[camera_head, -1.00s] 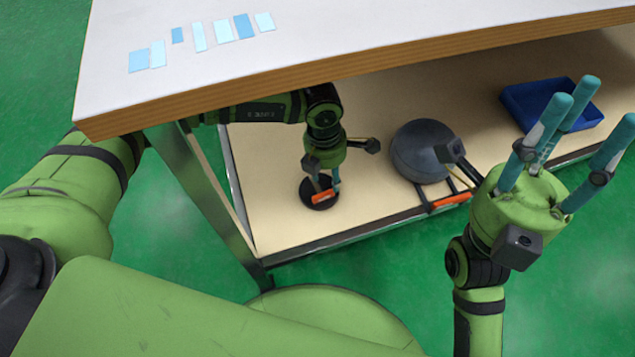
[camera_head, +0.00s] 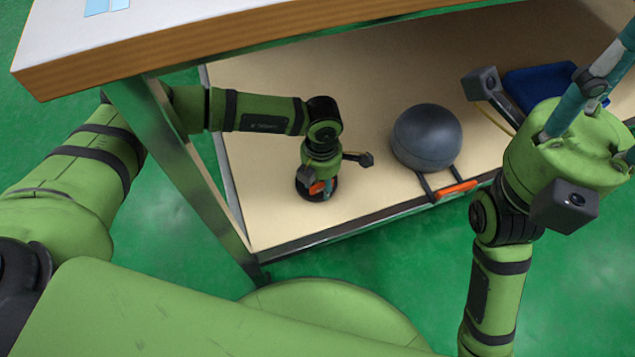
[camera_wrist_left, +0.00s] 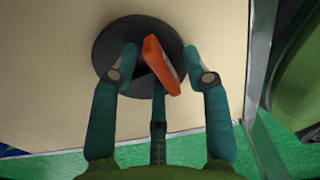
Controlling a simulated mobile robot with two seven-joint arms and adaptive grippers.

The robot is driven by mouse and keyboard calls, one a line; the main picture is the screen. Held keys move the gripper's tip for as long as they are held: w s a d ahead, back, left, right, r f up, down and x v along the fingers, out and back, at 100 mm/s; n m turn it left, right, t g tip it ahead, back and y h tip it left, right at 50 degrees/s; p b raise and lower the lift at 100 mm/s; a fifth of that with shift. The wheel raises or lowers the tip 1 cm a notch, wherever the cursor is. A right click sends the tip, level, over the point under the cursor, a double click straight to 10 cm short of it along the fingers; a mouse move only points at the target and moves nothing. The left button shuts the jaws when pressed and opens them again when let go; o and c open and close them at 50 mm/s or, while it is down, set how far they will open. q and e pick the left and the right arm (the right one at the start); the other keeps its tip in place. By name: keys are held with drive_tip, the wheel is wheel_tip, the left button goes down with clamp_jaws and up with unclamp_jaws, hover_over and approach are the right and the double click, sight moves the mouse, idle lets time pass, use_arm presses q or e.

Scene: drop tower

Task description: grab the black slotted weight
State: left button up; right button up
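The black slotted weight (camera_wrist_left: 117,32) is a round, dark disc lying flat on the lower shelf, with an upright orange piece (camera_wrist_left: 163,66) on it. In the head view the weight (camera_head: 301,188) is largely hidden under my left gripper (camera_head: 319,187). My left gripper reaches down over it. In the left wrist view the teal fingers of my left gripper (camera_wrist_left: 161,62) are parted, with the orange piece between them. No clear grip on it shows. My right gripper (camera_head: 600,85) is raised at the right, empty, its spread teal fingers partly cut off by the frame edge.
A blue tray (camera_head: 540,82) lies farther back. The white tabletop (camera_head: 190,18) overhangs the shelf. A metal leg (camera_head: 185,175) stands at the left.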

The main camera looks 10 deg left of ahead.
use_arm(q)
clamp_jaws()
drive_tip(key=shift+w+r, duration=0.1)
drive_tip(key=shift+r, duration=0.1)
